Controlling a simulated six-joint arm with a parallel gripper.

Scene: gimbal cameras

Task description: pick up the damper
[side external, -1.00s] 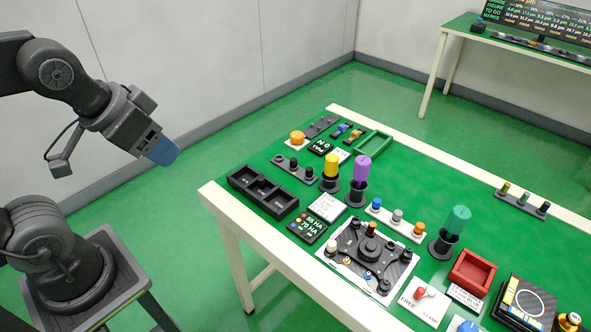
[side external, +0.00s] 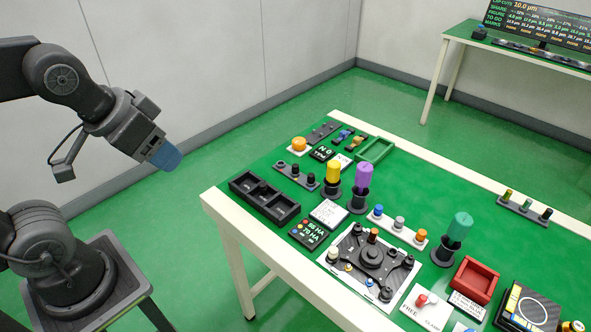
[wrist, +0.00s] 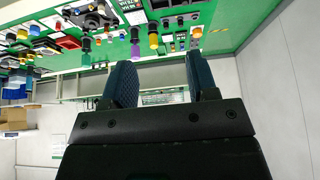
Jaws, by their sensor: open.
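My gripper (side external: 165,156) hangs in the air left of the green-topped table, well apart from everything on it. In the wrist view its two blue fingers (wrist: 159,64) are spread with nothing between them. I cannot tell which piece is the damper. Small cylindrical pieces stand in a left rack (side external: 296,173), a middle rack (side external: 397,226) and a far right rack (side external: 524,205). A carbon-patterned plate (side external: 371,257) carries a dark gimbal with several small knobs, one of them brown (side external: 373,235). The wrist view shows the table pieces small, beyond the fingers.
Yellow (side external: 333,167), purple (side external: 364,175) and teal (side external: 460,226) cylinders stand upright in black holders. A black three-compartment tray (side external: 264,200) lies at the near left edge. Green (side external: 375,150) and red (side external: 474,280) trays flank the pieces. The air between gripper and table is clear.

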